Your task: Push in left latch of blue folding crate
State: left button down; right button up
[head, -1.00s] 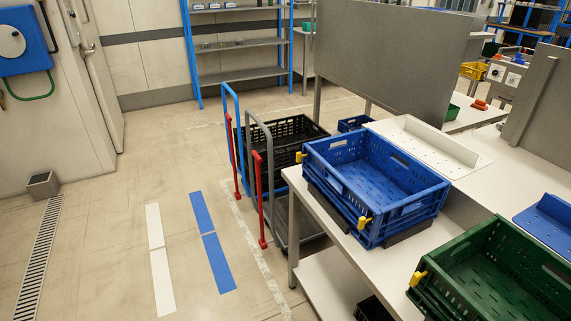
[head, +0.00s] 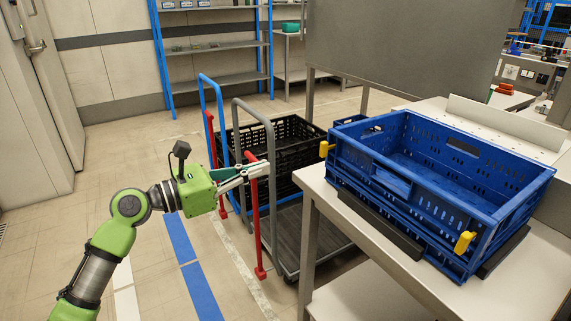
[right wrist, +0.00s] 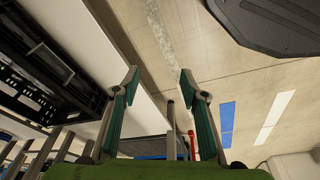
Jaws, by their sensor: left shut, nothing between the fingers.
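The blue folding crate (head: 440,195) stands upright on the light table, its long near side facing me. Its left yellow latch (head: 326,148) sticks out at the crate's left corner. A second yellow latch (head: 465,241) sticks out at the near right corner. My left gripper (head: 265,169) is shut and empty, its fingers pointing right toward the left latch. It is apart from the latch and the crate, left of both, in front of the trolley handles. My right gripper (right wrist: 159,79) shows only in the right wrist view, open with nothing between its fingers.
A trolley with a grey handle (head: 272,190), red posts and a black crate (head: 285,135) stands left of the table (head: 395,258). Dark rails (head: 380,226) run along the crate's base. A grey panel (head: 410,50) rises behind. The floor at left is open.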

aim_at(321, 150)
pick_arm(q)
jog(key=b+x, duration=0.1)
jog(key=x, duration=1.2)
jog(key=shift+d+b, duration=0.1)
jog(key=shift+b, duration=0.25)
jog(key=shift+w+d, duration=0.15)
jog(key=shift+d, duration=0.1)
pick_arm(e)
jog(key=w+v, duration=0.1)
jog(key=v, duration=0.5)
jog(key=shift+w+r, duration=0.35)
jog(key=shift+r, duration=0.2)
pick_arm(q)
jog(key=shift+p+x, duration=1.2)
pick_arm(e)
jog(key=s+x, duration=0.2)
jog(key=x, duration=0.6)
jog(key=shift+s+f, duration=0.45)
jog(key=shift+f, duration=0.15)
pick_arm(q)
jog(key=shift+d, duration=0.1)
jog(key=v, duration=1.2)
pick_arm(e)
jog(key=shift+d, duration=0.1)
